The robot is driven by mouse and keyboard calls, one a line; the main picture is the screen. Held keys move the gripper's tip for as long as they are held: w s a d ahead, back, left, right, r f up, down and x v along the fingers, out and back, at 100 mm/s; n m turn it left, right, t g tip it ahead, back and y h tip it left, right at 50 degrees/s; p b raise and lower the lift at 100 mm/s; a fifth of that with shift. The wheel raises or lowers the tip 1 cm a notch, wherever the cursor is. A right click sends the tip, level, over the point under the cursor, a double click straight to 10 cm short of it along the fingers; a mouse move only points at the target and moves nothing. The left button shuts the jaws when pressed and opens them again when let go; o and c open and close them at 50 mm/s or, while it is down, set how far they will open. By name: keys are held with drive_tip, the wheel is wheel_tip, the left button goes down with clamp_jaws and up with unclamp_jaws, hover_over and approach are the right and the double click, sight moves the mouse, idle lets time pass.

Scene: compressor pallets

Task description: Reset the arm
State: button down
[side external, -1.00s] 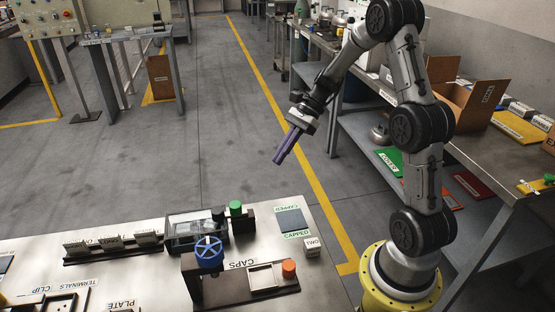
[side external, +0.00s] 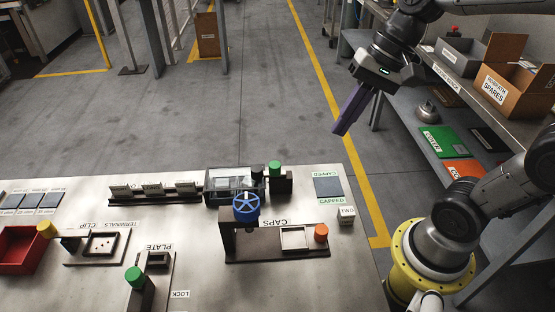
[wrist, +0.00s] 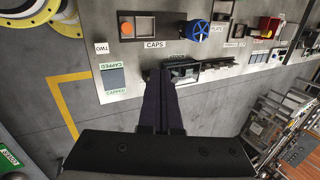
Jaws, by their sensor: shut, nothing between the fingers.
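My gripper (side external: 343,127) is in the air beyond the far right corner of the metal workbench (side external: 190,226), over the grey floor. Its long purple fingers are shut with nothing between them and point down to the left. In the wrist view the fingers (wrist: 164,78) lie together in the middle and hide part of the bench. The gripper is apart from the bench and touches nothing.
The bench holds a blue-wheeled caps press (side external: 246,208), an orange button (side external: 321,232), a grey CAPPED pad (side external: 328,187) and a TWO block (side external: 346,215). A metal shelf with a SPARES box (side external: 503,91) stands on the right. The floor left of my gripper is clear.

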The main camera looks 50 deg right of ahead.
drive_tip(key=s+d+f+n+t+h, duration=0.2)
drive_tip(key=s+d+n+h, duration=0.1)
drive_tip(key=s+n, duration=0.4)
drive_tip(key=d+n, duration=0.1)
drive_tip(key=n, duration=0.1)
drive_tip(key=shift+s+f+n+t+h, duration=0.15)
drive_tip(key=shift+s+n+t+h, duration=0.15)
drive_tip(key=shift+h, duration=0.1)
